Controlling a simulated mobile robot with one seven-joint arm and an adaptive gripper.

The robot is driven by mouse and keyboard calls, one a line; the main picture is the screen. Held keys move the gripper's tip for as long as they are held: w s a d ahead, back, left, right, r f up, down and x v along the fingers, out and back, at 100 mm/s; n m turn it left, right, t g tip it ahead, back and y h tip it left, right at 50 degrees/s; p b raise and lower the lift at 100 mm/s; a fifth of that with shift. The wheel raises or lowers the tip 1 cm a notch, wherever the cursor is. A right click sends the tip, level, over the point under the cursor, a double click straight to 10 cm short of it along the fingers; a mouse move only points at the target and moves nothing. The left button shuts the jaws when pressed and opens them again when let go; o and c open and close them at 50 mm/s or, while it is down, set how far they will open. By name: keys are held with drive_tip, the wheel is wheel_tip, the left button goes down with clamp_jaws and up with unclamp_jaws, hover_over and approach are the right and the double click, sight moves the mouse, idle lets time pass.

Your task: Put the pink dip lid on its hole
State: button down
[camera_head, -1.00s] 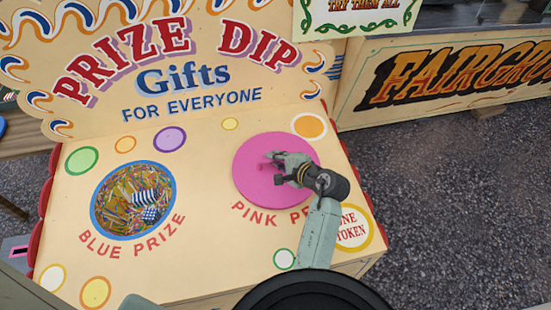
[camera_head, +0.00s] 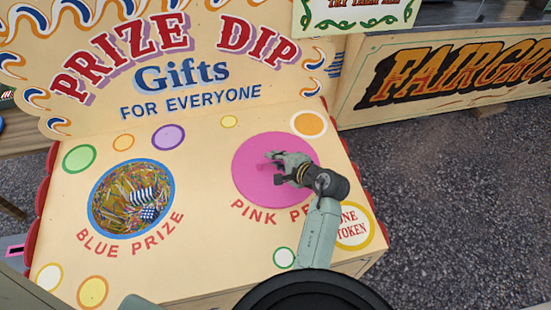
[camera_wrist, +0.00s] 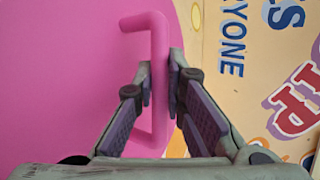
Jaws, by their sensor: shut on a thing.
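The pink dip lid (camera_head: 250,190) is a flat round pink disc at the right of the prize dip top, above the lettering "PINK PR...". It covers that spot, so no pink hole shows; I cannot tell whether it is seated or a little above the top. In the wrist view the lid (camera_wrist: 60,70) fills the left side, with its bar handle (camera_wrist: 159,60) standing up. My gripper (camera_head: 272,163) is over the lid. In the wrist view my gripper (camera_wrist: 160,88) has its fingers shut on the handle from both sides.
The blue-rimmed hole (camera_head: 92,200) at the left is open, with shredded filling and striped parcels inside. The upright "PRIZE DIP" sign board (camera_head: 230,75) stands behind the top. A "FAIRGROUND"-style panel (camera_head: 450,80) stands at the back right, with dark gravel in front.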

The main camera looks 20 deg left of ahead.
drive_tip(key=c, duration=1.6)
unclamp_jaws()
drive_tip(key=shift+o, duration=0.2)
drive_tip(key=shift+f, duration=0.1)
drive_tip(key=v, duration=1.2)
